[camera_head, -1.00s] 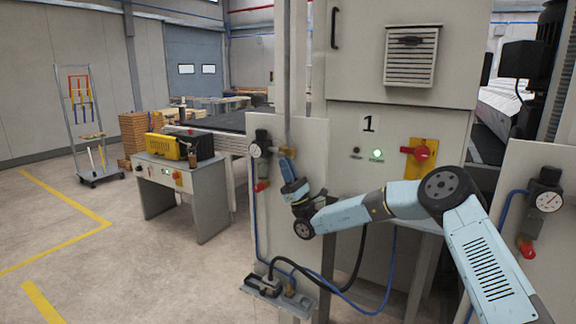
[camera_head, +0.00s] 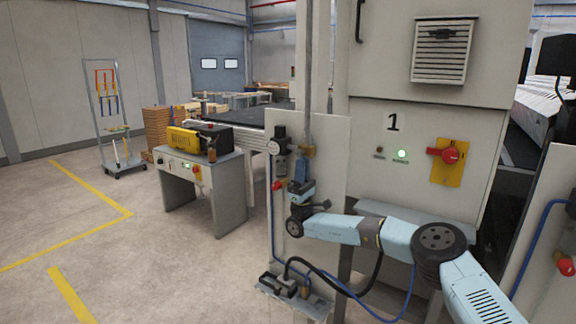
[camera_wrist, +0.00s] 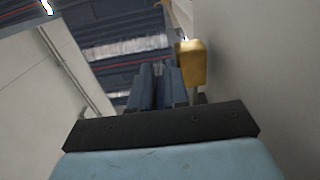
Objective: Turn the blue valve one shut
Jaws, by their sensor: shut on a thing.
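My gripper (camera_head: 302,170) is at the upper part of the pale panel (camera_head: 335,170), pointing up beside a brass fitting (camera_head: 308,152) below a vertical pipe. In the wrist view, my gripper (camera_wrist: 157,88) has its dark blue fingers close together around a narrow blue piece, which appears to be the handle of the blue valve (camera_wrist: 158,84). A brass block (camera_wrist: 192,63) stands just right of the fingers. In the head view the handle is mostly hidden by my gripper, so its exact angle is unclear.
A gauge (camera_head: 273,147) and a red tap (camera_head: 278,186) are left of my gripper on the panel. Hoses run below, by a floor-level box (camera_head: 285,284). Machine 1 has a red switch (camera_head: 449,155) on yellow. A control desk (camera_head: 205,190) stands left; floor there is clear.

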